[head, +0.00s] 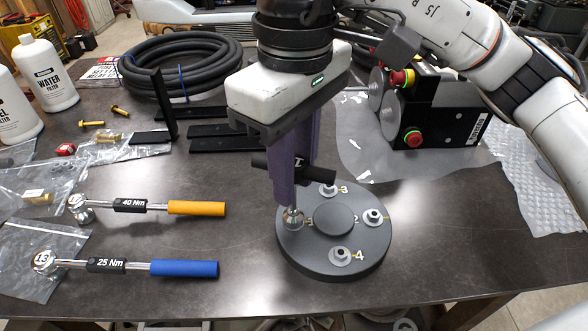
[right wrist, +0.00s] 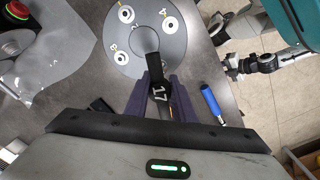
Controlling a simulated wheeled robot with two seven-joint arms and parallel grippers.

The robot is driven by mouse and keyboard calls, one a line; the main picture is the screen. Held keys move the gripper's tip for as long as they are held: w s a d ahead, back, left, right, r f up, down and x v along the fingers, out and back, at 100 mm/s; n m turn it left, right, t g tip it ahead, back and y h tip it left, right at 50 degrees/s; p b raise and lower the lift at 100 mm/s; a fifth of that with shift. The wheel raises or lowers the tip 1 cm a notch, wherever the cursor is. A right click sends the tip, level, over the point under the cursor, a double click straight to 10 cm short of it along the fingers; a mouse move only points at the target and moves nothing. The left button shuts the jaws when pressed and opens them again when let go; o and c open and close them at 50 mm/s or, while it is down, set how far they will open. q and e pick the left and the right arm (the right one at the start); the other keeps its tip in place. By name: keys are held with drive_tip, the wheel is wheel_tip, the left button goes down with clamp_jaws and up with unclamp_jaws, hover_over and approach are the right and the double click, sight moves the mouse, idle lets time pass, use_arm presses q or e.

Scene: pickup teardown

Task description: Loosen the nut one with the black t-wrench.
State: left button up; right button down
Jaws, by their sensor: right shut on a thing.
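The round dark grey plate (head: 300,256) lies on the table with several numbered nut positions. My right gripper (head: 290,184), with purple fingers, is shut on the black t-wrench (head: 322,173) and points down. The wrench is about upright, its crossbar level between the fingers and its silver lower end at the spot marked 1. Nut one is hidden under that end; I cannot tell how fully it is seated. In the right wrist view the t-wrench (right wrist: 149,42) shows from above, with "17" on it. Nuts 2 (head: 373,216), 3 (head: 328,188) and 4 (head: 340,256) are uncovered.
An orange-handled torque wrench (head: 196,208) and a blue-handled one (head: 184,268) lie left of the plate. A coiled black hose (head: 180,62), black brackets (head: 218,145) and a black machine with red buttons (head: 440,125) stand behind. The table in front of the plate is clear.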

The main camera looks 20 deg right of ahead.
drive_tip(key=shift+f, duration=0.1)
drive_tip(key=n, duration=0.4)
drive_tip(key=shift+b, duration=0.35)
drive_tip(key=shift+f+m, duration=0.1)
drive_tip(key=shift+m, duration=0.2)
drive_tip(key=shift+r+p, duration=0.85)
drive_tip(key=shift+r, duration=0.35)
drive_tip(key=shift+r, duration=0.15)
